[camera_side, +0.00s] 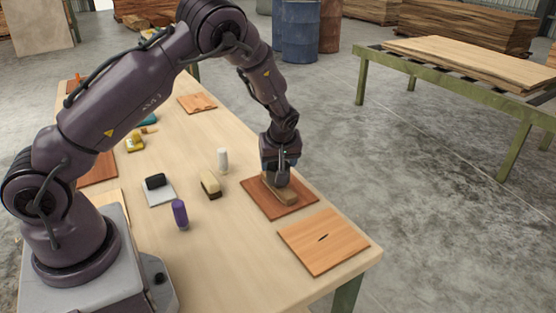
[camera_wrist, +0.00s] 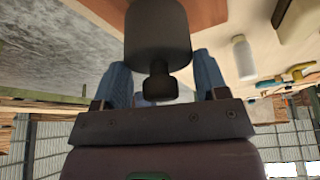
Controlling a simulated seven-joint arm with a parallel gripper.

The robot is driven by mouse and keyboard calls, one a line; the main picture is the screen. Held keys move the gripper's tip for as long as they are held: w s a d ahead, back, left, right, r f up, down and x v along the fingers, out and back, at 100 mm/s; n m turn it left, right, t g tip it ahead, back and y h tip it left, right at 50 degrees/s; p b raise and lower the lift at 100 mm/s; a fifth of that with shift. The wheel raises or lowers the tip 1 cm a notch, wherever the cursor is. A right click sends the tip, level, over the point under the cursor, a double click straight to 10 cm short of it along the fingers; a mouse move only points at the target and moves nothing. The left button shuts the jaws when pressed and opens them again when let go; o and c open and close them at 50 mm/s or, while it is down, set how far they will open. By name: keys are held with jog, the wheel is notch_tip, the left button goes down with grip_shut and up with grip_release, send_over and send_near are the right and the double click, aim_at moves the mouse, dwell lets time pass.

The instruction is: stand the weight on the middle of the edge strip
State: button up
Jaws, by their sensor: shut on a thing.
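The weight (camera_wrist: 158,32) is a dark grey cylinder with a narrow neck and knob. My gripper (camera_side: 282,165) is shut on it, with its blue fingers on both sides of the knob in the wrist view (camera_wrist: 160,82). In the side view the weight is a small dark shape mostly covered by the fingers. Below it a brown edge strip (camera_side: 288,199) lies on a red-brown board (camera_side: 254,192). The weight is over or on the strip; I cannot tell whether they touch. In the wrist view the weight hides the strip.
A lighter orange board with a dark slit (camera_side: 305,254) lies near the table's front corner. A white bottle (camera_side: 223,160), a brush (camera_side: 210,184), a purple bottle (camera_side: 180,214) and a dark pad on a white plate (camera_side: 158,197) stand left of the red-brown board.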

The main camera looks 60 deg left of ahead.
jog(key=shift+w+f, duration=0.1)
jog(key=shift+f, duration=0.25)
dwell(0.6)
jog(key=o, duration=1.5)
jog(key=shift+s+f, duration=0.15)
jog(key=shift+s, duration=0.05)
jog(key=shift+w+r, duration=0.1)
jog(key=shift+r, duration=3.45)
jog(key=shift+m, duration=0.5)
jog(key=s+d+r+m+t+h, duration=0.1)
jog(key=s+d+r+m, duration=0.3)
jog(key=s+r, duration=0.3)
jog(key=s+d+r+m+t+h, duration=0.1)
jog(key=s+d+r+m, duration=0.3)
jog(key=s, duration=0.6)
jog(key=s+d+r+m+t+h, duration=0.2)
jog(key=s+d+r+m, duration=0.3)
jog(key=s+d+r, duration=0.2)
jog(key=shift+v, duration=1.55)
